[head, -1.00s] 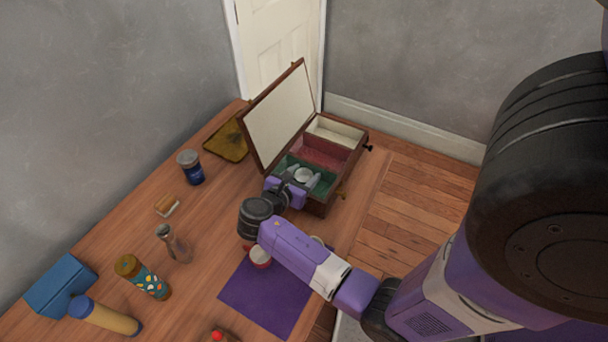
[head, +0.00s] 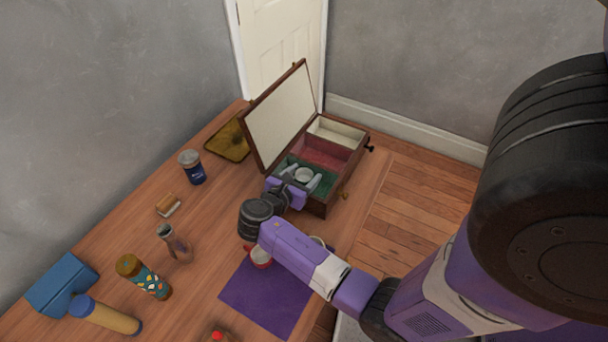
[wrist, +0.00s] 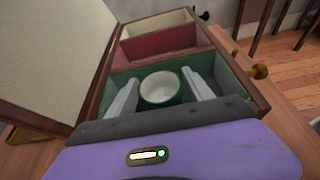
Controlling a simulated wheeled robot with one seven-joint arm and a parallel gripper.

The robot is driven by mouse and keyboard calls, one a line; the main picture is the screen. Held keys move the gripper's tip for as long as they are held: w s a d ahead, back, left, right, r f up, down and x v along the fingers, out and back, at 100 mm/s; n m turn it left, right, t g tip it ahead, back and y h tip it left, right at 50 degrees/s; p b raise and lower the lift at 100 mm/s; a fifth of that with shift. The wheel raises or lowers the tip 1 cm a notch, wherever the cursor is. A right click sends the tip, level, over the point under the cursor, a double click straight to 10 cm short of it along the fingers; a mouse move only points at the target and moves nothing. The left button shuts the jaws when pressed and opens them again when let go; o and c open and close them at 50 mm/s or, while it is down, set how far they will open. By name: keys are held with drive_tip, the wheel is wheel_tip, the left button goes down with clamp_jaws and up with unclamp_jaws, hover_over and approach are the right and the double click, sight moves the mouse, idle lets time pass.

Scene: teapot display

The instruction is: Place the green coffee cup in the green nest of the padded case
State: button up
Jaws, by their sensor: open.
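The padded case (head: 318,201) stands open on the table with its lid tilted back. It has a white, a red and a green compartment. The green cup (wrist: 161,88) sits upright in the green nest (wrist: 220,68), the compartment nearest my gripper; its pale inside faces up. In the head view the cup (head: 303,175) shows as a pale round rim. My gripper (head: 302,181) is open, with its grey fingers on either side of the cup; in the wrist view a small gap shows beside it. The cup's base is hidden.
A red cup (head: 261,257) stands on a purple mat (head: 266,298) beneath my arm, with another pale rim partly hidden beside it. A tray (head: 228,141) lies behind.

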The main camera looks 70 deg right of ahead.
drive_tip(key=shift+s+a+f, duration=0.2)
drive_tip(key=shift+s+f, duration=0.2)
drive_tip(key=shift+f, duration=0.3)
drive_tip(key=shift+r, duration=0.2)
drive_tip(key=r+v, duration=0.1)
drive_tip(key=v, duration=1.1)
drive_tip(key=shift+w+r, duration=0.15)
drive_tip(key=shift+w, duration=0.1)
drive_tip(key=shift+d, duration=0.1)
